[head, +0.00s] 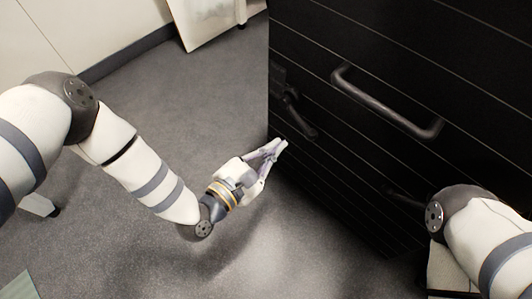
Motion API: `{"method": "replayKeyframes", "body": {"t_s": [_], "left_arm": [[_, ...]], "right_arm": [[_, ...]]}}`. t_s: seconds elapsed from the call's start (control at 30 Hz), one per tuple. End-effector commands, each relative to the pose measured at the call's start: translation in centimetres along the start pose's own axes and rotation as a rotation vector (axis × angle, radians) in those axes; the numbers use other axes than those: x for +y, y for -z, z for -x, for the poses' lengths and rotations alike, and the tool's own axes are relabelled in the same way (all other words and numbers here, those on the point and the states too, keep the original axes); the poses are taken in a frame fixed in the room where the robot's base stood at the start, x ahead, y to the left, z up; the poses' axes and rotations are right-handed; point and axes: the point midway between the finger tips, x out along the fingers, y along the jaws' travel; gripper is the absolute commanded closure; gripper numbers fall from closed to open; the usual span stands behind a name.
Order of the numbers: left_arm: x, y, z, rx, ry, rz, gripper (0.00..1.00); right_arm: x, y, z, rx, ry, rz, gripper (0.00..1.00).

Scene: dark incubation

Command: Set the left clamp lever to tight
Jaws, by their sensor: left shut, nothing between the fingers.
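A dark clamp lever (299,117) sits at the left edge of the black slatted front, angled down to the right from a dark mount (278,78). It is dark on dark, so its exact setting is hard to read. My left gripper (282,147) is shut and empty, its fingertips just below and left of the lever's lower end. Whether they touch the lever I cannot tell. My right arm (480,235) shows at the lower right, and its gripper is out of view. Another dark lever-like part (405,198) shows low on the front, partly hidden by my right arm.
The black slatted cabinet (440,50) fills the right side, with a dark bar handle (385,105) sticking out from it. Grey floor (190,80) lies open to the left. A pale wall (90,30) and a leaning white panel (210,18) stand at the back.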

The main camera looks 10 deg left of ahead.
Motion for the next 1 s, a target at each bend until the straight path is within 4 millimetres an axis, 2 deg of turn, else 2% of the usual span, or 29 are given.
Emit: {"method": "replayKeyframes", "body": {"t_s": [0.2, 0.3, 0.43, 1.0], "left_arm": [[-0.2, 0.3, -4.8, -0.001, 0.001, -0.001, 1.00], [0.0, -2.0, -4.0, -0.002, 0.003, 0.000, 1.00], [0.1, -3.3, -3.5, -0.002, 0.001, 0.000, 1.00], [-0.1, -3.8, -3.2, 0.001, 0.003, 0.013, 1.00]], "right_arm": [[0.1, 0.4, -1.2, -0.031, -0.002, 0.003, 0.00], [0.1, 0.1, -0.6, -0.017, -0.002, 0.002, 0.00], [0.1, 0.0, -0.3, -0.011, -0.001, 0.001, 0.00], [0.0, 0.1, -0.3, -0.009, -0.001, 0.001, 0.00]]}}
